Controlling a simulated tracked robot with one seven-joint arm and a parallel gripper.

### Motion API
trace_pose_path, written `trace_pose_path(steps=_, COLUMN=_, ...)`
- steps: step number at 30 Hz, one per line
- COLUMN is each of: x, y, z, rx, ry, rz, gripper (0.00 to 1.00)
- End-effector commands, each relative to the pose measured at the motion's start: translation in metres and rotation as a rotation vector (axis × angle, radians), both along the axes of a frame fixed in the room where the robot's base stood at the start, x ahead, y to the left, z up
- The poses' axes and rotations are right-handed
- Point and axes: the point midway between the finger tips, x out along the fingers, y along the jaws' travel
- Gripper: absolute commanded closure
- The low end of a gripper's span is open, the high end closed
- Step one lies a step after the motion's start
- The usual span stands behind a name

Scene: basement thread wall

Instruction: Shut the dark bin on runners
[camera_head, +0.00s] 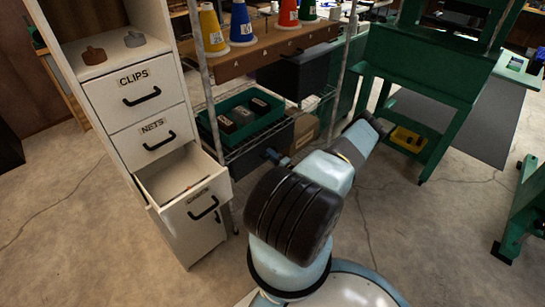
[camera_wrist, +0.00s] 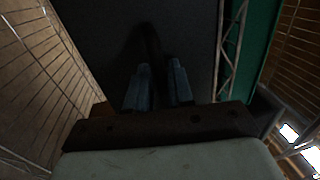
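A dark bin (camera_head: 262,152) sits low in the rack, under the wire shelf with the green tray. My arm partly hides it. I cannot tell how far it stands out. A second dark bin (camera_head: 290,72) hangs under the brown thread shelf; I cannot tell for sure which one is on runners. My gripper (camera_head: 276,157) is close to the lower bin, mostly hidden by my arm. In the wrist view, the two fingers of my gripper (camera_wrist: 160,85) point at a dark flat face (camera_wrist: 185,40), with a narrow gap between them. Whether they touch it is unclear.
The green tray (camera_head: 240,112) holds dark boxes. A cardboard box (camera_head: 305,130) is beside the lower bin. A green bench (camera_head: 425,75) stands right.

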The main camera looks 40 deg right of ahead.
Motion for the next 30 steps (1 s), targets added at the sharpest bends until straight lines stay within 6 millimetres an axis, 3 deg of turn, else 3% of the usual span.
trace_pose_path(steps=4, x=0.002, y=0.002, z=0.0, rx=0.002, ry=-0.001, rz=0.003, gripper=0.68)
trace_pose_path(steps=11, x=-0.004, y=0.002, z=-0.001, rx=0.002, ry=-0.002, rz=0.003, gripper=0.68)
trace_pose_path(steps=30, x=-0.114, y=-0.009, z=-0.021, rx=0.0, ry=-0.002, rz=-0.001, gripper=0.68)
